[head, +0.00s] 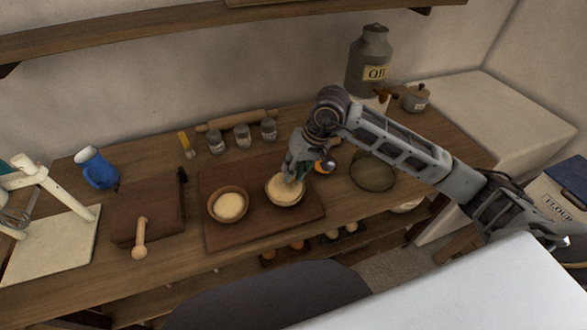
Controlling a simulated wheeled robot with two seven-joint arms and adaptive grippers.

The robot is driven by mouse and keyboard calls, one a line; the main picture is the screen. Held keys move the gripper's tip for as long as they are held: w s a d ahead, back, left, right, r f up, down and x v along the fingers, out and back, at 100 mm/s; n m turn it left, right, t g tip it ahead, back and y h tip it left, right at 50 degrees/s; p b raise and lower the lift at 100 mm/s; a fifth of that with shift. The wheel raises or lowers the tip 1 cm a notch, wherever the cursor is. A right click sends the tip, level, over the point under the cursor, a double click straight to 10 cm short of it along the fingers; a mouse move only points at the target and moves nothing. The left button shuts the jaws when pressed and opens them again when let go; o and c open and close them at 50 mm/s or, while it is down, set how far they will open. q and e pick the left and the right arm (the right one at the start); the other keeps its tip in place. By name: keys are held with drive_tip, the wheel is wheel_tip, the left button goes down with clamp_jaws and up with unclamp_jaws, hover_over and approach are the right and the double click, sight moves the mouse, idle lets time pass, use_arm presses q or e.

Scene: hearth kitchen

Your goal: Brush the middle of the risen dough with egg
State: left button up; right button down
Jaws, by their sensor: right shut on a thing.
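Two round bowls of pale dough stand on a dark wooden board (222,240). The left bowl's dough (229,206) is uncovered, with no gripper near it. The right bowl's dough (284,190) is directly under my right gripper (297,172). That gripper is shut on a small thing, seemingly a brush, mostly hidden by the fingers. Its pale lower end is at or just above the dough; I cannot tell whether it touches. My left gripper is not in view.
Several jars (242,136) and a rolling pin (238,120) stand behind the board, with a yellow-handled tool (186,145) left of them.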

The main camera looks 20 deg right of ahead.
drive_tip(key=shift+s+f+b, duration=0.1)
drive_tip(key=shift+s+b, duration=0.8)
drive_tip(key=shift+s, duration=0.55)
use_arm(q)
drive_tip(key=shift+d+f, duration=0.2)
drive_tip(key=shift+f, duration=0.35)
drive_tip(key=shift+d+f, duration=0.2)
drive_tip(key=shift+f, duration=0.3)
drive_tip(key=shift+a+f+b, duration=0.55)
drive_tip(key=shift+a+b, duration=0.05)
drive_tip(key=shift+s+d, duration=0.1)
use_arm(e)
drive_tip(key=shift+f, duration=0.1)
drive_tip(key=shift+w, duration=0.25)
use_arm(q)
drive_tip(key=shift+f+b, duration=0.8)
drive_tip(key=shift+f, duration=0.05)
use_arm(e)
drive_tip(key=shift+w, duration=1.45)
drive_tip(key=shift+a, duration=0.1)
